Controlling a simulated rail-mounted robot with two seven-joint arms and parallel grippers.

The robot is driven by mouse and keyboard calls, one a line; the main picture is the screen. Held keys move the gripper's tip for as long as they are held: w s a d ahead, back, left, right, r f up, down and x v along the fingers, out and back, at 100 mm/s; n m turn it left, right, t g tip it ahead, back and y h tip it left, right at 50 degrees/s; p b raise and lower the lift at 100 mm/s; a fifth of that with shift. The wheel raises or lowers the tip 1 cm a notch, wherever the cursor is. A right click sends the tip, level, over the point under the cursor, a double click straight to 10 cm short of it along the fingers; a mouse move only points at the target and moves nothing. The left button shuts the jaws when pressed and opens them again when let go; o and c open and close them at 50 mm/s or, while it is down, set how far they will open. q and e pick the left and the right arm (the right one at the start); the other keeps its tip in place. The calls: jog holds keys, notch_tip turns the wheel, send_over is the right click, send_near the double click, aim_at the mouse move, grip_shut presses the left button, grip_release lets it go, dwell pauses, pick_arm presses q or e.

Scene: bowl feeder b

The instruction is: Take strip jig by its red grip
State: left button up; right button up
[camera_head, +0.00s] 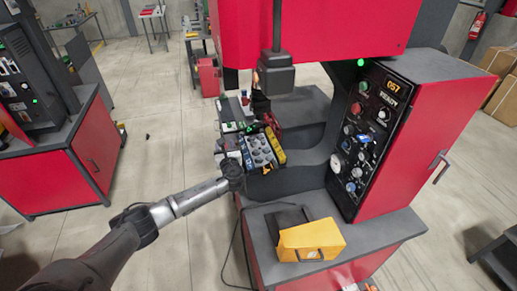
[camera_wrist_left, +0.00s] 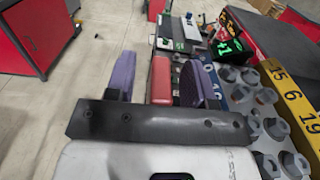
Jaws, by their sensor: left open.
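My left gripper (camera_head: 231,172) reaches in from the left at the near left corner of the fixtures on the machine bed. In the left wrist view, its two purple fingers (camera_wrist_left: 158,82) are apart. A red grip (camera_wrist_left: 160,78) shows between them, with a visible gap on the left finger's side and little or none on the right. I take it as the strip jig's grip. The jig's body is largely hidden by the gripper, and I cannot tell its outline. In the head view the grip is not clearly visible. My right gripper is not in view.
A press head (camera_head: 276,75) hangs above the bed. A control panel (camera_head: 368,135) stands right; a yellow box (camera_head: 312,241) sits in front.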

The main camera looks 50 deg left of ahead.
pick_arm(q)
grip_shut()
dwell(0.4)
